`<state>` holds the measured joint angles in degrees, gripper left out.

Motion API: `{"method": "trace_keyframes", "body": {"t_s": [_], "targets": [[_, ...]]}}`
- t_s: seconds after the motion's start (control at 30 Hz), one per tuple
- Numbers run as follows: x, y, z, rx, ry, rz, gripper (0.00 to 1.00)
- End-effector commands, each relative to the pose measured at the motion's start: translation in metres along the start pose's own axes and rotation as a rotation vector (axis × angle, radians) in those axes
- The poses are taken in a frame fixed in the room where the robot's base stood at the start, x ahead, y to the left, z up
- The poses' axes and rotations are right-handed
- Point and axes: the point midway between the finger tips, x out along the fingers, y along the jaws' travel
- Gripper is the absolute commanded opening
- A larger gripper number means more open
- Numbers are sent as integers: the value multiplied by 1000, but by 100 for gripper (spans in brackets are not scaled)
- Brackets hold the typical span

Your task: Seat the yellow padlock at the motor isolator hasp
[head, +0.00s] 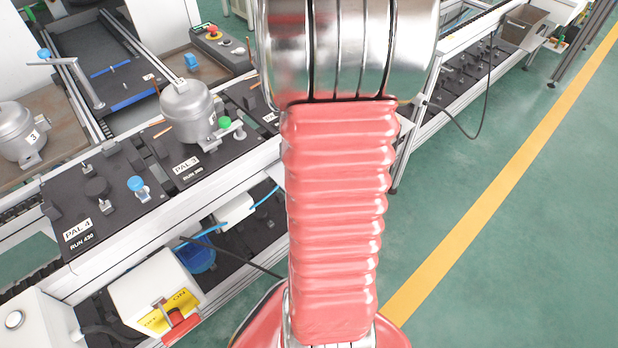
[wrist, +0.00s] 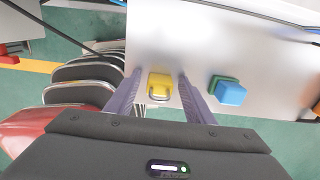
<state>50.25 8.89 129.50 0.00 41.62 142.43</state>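The yellow padlock (wrist: 158,82) shows in the wrist view, against a pale grey flat surface (wrist: 262,62). Its shackle points toward my gripper. My gripper (wrist: 159,80) is open, with one finger on each side of the padlock and a visible gap on both sides. I cannot tell how deep the fingers reach around it. In the head view, a white box with a yellow plate marked ON and a red handle (head: 180,323) is at the lower left; it looks like the isolator. Its hasp is not clear. My gripper and the padlock do not show in the head view.
A blue block (wrist: 231,94) and a green piece (wrist: 217,82) are right of my right finger. A silver compressor (head: 187,110) stands on a pallet on the conveyor. A red piece (wrist: 9,55) is at the wrist view's left edge. Green floor is clear at right.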

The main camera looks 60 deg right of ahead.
Motion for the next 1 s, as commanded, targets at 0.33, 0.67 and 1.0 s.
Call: {"method": "trace_keyframes", "body": {"t_s": [0.33,0.67,1.0], "targets": [[0,0,0,0,0,0,23],[0,0,0,0,0,0,6],[-11,0,1,0,-3,-2,6]]}}
